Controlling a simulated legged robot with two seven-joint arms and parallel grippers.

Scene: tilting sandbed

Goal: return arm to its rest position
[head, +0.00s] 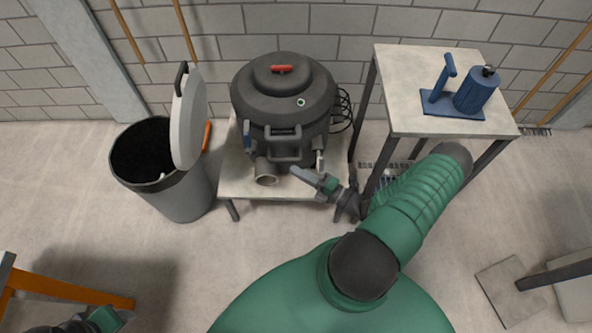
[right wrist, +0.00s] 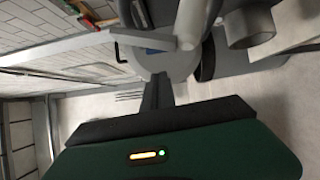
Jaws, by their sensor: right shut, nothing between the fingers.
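My right arm reaches forward from the green shoulder in the head view. Its gripper (head: 302,174) is shut and empty, just in front of the dark round vessel (head: 283,105) and near its lower front fittings. I cannot tell whether it touches them. In the right wrist view the dark fingers of the right gripper (right wrist: 157,92) are together, with a grey lever-like part beyond them. Only a small green and dark part of my left arm shows at the bottom left corner of the head view; its fingers cannot be made out.
The vessel stands on a low table (head: 235,185). A bin (head: 185,195) with its lid raised is to the left. A taller table (head: 400,70) at the right holds a blue device (head: 475,92). An orange beam (head: 70,288) lies near my left arm. Open floor lies between.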

